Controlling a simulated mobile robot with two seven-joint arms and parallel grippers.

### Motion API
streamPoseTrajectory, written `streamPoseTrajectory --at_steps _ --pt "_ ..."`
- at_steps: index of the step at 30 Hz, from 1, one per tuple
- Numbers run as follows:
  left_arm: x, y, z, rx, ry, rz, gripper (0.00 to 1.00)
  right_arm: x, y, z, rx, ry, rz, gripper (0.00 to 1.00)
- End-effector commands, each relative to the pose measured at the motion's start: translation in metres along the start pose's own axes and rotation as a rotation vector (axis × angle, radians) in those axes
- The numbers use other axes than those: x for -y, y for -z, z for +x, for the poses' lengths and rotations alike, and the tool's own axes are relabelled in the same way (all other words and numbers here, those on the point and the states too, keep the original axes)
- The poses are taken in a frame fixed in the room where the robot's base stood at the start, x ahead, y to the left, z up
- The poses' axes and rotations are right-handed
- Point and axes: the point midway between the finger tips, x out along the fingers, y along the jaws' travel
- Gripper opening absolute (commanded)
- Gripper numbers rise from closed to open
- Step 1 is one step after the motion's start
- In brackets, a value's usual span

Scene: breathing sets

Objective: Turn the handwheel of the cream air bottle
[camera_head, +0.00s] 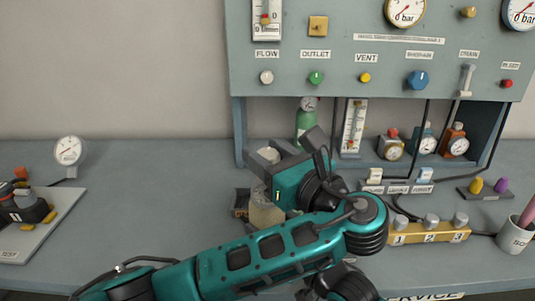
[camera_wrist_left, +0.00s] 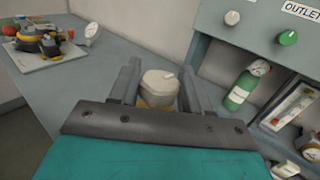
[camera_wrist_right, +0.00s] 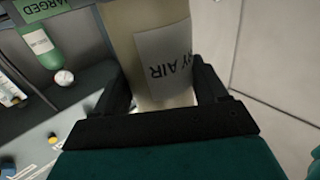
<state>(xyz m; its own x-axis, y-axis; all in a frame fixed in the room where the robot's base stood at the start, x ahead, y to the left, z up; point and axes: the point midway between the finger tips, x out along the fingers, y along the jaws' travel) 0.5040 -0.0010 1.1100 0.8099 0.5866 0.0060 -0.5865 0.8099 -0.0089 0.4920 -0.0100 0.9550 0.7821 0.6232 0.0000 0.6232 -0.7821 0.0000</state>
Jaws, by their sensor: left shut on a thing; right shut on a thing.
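The cream air bottle (camera_head: 265,213) stands on the bench in the head view, partly hidden by my left arm. The right wrist view shows its cream body (camera_wrist_right: 125,25) with a white label reading "…Y AIR", upside down. The pale handwheel (camera_wrist_left: 158,90) is at its top. My left gripper (camera_head: 268,157) reaches in over the bottle, and its fingers (camera_wrist_left: 158,78) are shut on the handwheel's sides. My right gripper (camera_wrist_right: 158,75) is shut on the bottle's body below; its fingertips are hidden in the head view.
A grey panel (camera_head: 400,75) with gauges and knobs rises behind. A green bottle (camera_head: 306,118) stands in its recess. A yellow block (camera_head: 430,234) with numbered knobs lies to the right. A white board (camera_head: 40,235) and a gauge (camera_head: 68,151) are on the left, with clear bench between.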

Motion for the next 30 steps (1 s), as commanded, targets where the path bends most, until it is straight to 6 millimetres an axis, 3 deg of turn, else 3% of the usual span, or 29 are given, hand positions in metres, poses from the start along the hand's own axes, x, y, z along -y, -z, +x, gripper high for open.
streamPoseTrajectory --at_steps 10,27,28,30 --pt "0.0002 -0.0016 0.0009 0.003 -0.149 -0.001 0.17 0.0012 0.0001 -0.0003 -0.001 0.002 -0.003 0.00" --pt "-0.0004 -0.0016 0.0013 0.007 -0.177 0.002 0.17 0.0011 -0.0001 -0.0004 0.000 0.002 -0.002 0.00" --pt "-0.0004 -0.0016 0.0013 0.007 -0.177 0.002 0.49 0.0011 -0.0002 -0.0004 0.000 0.002 -0.001 0.00" --pt "-0.0004 -0.0014 0.0012 0.006 -0.177 0.002 0.56 0.0011 -0.0002 -0.0004 0.000 0.002 -0.001 0.00"
